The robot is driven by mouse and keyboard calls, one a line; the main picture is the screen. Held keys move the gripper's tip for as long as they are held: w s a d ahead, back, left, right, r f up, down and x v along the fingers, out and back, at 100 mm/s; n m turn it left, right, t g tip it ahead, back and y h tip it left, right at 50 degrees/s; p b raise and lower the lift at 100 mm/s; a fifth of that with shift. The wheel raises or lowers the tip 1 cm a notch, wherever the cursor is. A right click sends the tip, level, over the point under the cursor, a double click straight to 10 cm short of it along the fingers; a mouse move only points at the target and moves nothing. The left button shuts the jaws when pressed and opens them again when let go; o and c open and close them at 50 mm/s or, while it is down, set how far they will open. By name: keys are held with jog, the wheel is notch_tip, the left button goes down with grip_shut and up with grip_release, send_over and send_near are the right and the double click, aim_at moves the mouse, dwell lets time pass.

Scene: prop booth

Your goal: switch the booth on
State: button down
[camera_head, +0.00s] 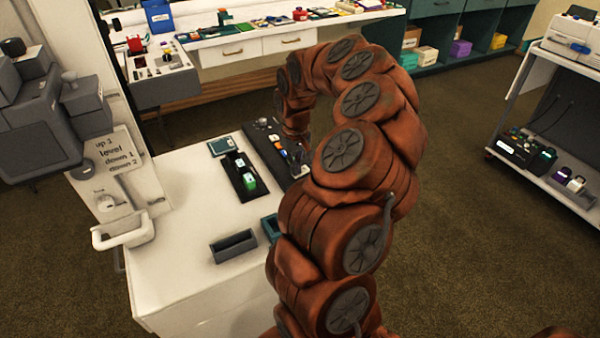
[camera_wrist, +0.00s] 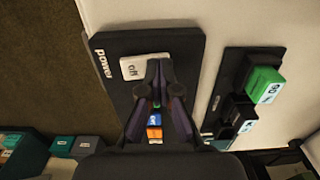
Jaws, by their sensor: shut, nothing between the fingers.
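A dark panel marked "power" (camera_wrist: 112,72) fills the middle of the wrist view. It bears a white plate reading "off" (camera_wrist: 143,68). My gripper (camera_wrist: 161,88) is shut, its fingertips over the panel just by the plate's lower right edge. I cannot tell whether they touch it. Small blue and orange parts (camera_wrist: 154,122) show between the finger links; what they belong to is partly hidden.
A black holder with a green block (camera_wrist: 263,84) lies beside the panel. On the counter (camera_head: 190,205) stand a grey bin (camera_head: 233,246) and a teal bin (camera_head: 269,227). A sign with levels (camera_head: 112,152) is at the left. A trolley (camera_head: 545,150) stands right.

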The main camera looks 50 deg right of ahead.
jog(key=shift+r+p, duration=0.75)
jog(key=shift+r, duration=2.75)
jog(key=shift+a+r, duration=0.15)
jog(key=shift+a, duration=0.05)
jog(key=s+a+r+n+p, duration=0.15)
jog(key=a+r, duration=0.35)
jog(key=a, duration=0.6)
jog(key=s+a+r+n+p, duration=0.1)
jog(key=s+a+r+n, duration=0.3)
jog(key=a, duration=0.7)
jog(key=s+a+m+g+p, duration=0.1)
jog(key=s+a, duration=0.4)
jog(key=s, duration=0.4)
jog(key=s+a+p, duration=0.1)
jog(key=s+a, duration=0.4)
jog(key=s, duration=0.4)
jog(key=shift+s+r+m+g+p, duration=0.15)
jog(key=shift+r+m+g+p, duration=0.1)
jog(key=shift+m+g+p, duration=0.15)
